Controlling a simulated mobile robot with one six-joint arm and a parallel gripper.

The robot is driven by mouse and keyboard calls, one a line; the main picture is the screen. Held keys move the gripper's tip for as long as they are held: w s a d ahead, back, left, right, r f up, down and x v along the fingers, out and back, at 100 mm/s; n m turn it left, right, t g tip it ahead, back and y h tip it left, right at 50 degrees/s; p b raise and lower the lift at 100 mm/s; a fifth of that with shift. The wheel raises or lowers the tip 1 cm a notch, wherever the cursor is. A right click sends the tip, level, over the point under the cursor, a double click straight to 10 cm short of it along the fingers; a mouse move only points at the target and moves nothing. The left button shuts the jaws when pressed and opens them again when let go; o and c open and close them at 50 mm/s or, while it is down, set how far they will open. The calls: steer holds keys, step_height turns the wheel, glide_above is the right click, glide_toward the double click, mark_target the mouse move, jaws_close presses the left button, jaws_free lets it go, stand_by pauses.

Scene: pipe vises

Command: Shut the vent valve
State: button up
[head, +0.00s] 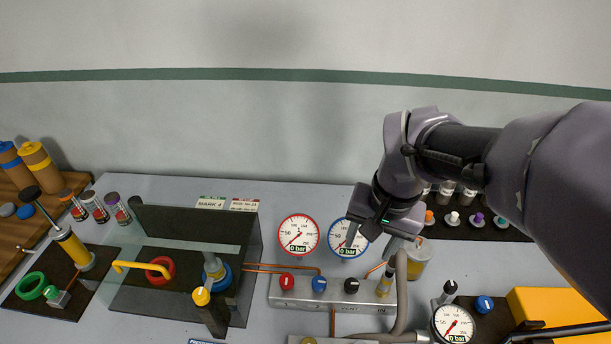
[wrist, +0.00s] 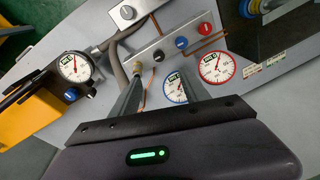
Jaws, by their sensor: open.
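A grey manifold block (head: 330,296) on the bench carries a red knob (head: 287,281), a blue knob (head: 319,284) and a black knob (head: 351,285). The word VENT is on the block's front, just below the black knob. In the wrist view the black knob (wrist: 158,56) lies beyond the fingertips, between their lines. My gripper (head: 369,240) is open and empty, above and behind the manifold, apart from the knobs. In the wrist view its two fingers (wrist: 160,78) stand apart. The exact turn of the black knob is too small to tell.
Red-rimmed (head: 299,235) and blue-rimmed (head: 346,238) gauges, both labelled 0 bar, stand behind the manifold. A grey hose (head: 401,290) and a jar (head: 418,262) are at its right. A clear-walled box with a pump stands left. Another gauge (head: 453,323) is front right.

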steer(key=g+p, duration=0.1)
steer(key=g, duration=0.1)
glide_above(352, 283)
step_height(352, 283, down, 4)
steer(key=shift+h, duration=0.4)
step_height(352, 283, down, 17)
steer(key=b, duration=0.6)
jaws_close()
